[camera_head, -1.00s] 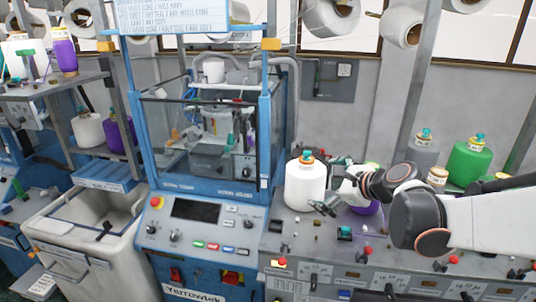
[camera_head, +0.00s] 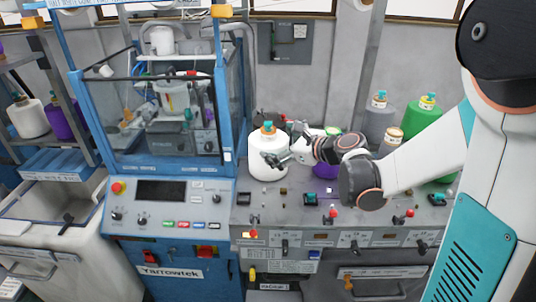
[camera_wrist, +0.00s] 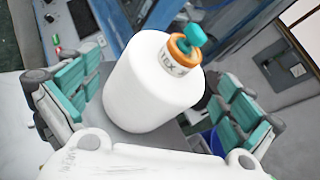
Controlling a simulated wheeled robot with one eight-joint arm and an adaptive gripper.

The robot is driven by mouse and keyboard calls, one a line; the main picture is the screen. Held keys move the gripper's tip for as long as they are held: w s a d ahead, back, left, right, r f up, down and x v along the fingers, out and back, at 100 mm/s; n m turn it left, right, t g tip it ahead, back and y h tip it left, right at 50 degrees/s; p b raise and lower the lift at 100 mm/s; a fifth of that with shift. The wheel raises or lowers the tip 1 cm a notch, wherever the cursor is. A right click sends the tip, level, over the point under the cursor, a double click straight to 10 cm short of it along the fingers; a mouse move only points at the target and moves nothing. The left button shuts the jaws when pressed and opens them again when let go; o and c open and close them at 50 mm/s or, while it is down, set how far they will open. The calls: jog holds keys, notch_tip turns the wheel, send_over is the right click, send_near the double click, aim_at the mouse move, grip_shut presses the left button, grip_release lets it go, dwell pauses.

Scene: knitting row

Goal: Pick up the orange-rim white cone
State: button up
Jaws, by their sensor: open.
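The orange-rim white cone (camera_head: 267,157) stands upright on the grey machine top, with an orange ring and a teal tip. In the wrist view the same cone (camera_wrist: 150,90) sits between my gripper's two teal-padded fingers, one on each side. My gripper (camera_head: 284,157) is open around or just in front of the cone, coming from the right. In the wrist view my gripper (camera_wrist: 155,110) shows gaps beside the cone, so I cannot see contact on either side.
A purple cone (camera_head: 326,170) stands right of the white cone, partly behind my arm. A grey cone (camera_head: 379,122) and a green cone (camera_head: 420,118) stand farther right. The blue-framed machine (camera_head: 222,100) rises to the left. Knobs and buttons line the front panel.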

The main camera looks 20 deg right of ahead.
jog(key=x, duration=0.5)
jog(key=shift+w+a+r, duration=0.1)
jog(key=shift+w+r, duration=0.1)
jog(key=shift+r, duration=0.1)
jog(key=shift+s, duration=0.1)
jog(key=c, duration=2)
jog(key=shift+o, duration=0.2)
jog(key=shift+r, duration=0.1)
notch_tip(320, 180, up, 20)
jog(key=p, duration=0.2)
notch_tip(320, 180, up, 14)
jog(key=p, duration=0.9)
send_over(267, 138)
jog(key=shift+s, duration=0.25)
